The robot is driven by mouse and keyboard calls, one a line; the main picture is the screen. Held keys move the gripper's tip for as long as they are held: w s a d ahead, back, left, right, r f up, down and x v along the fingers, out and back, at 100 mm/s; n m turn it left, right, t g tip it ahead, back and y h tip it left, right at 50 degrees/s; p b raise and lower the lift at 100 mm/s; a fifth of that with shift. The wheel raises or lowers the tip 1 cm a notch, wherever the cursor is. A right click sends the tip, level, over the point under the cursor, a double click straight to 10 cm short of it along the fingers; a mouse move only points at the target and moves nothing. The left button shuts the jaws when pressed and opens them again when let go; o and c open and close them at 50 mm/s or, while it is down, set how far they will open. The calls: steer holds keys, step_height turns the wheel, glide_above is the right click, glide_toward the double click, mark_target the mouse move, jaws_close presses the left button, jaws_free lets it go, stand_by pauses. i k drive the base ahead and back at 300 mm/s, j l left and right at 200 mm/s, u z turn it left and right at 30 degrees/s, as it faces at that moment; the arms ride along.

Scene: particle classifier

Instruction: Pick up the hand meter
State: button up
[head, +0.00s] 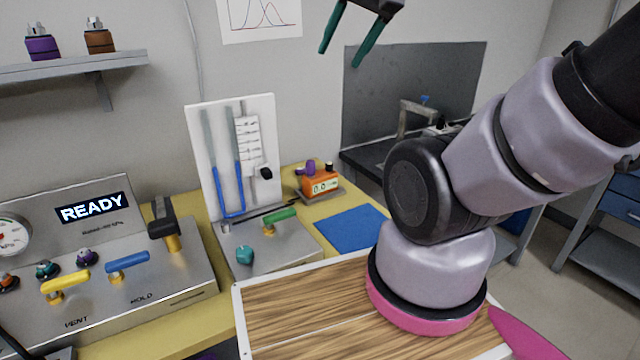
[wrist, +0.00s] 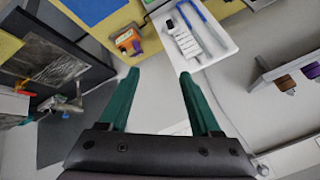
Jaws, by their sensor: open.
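The hand meter looks to be the small orange box with a lit display (head: 320,186), standing on a small grey stand on the yellow bench beside the white manometer board. It also shows in the wrist view, upper left of centre (wrist: 128,38). My gripper (head: 339,57) is high in front of the wall, well above the meter and apart from it. Its two green fingers are spread with nothing between them; they also show in the wrist view (wrist: 159,74).
A blue mat (head: 350,228) lies in front of the meter. The white board (head: 203,130) with blue tubes stands left of it. A steel console (head: 190,265) with levers fills the left. A dark sink counter (head: 365,157) is behind right. A wall shelf (head: 70,68) holds two bottles.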

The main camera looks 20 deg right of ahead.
mark_target(324, 182)
steer(key=i+l+u, duration=0.2)
steer(key=l, duration=0.6)
steer(key=l+u, duration=0.15)
steer(key=l, duration=0.6)
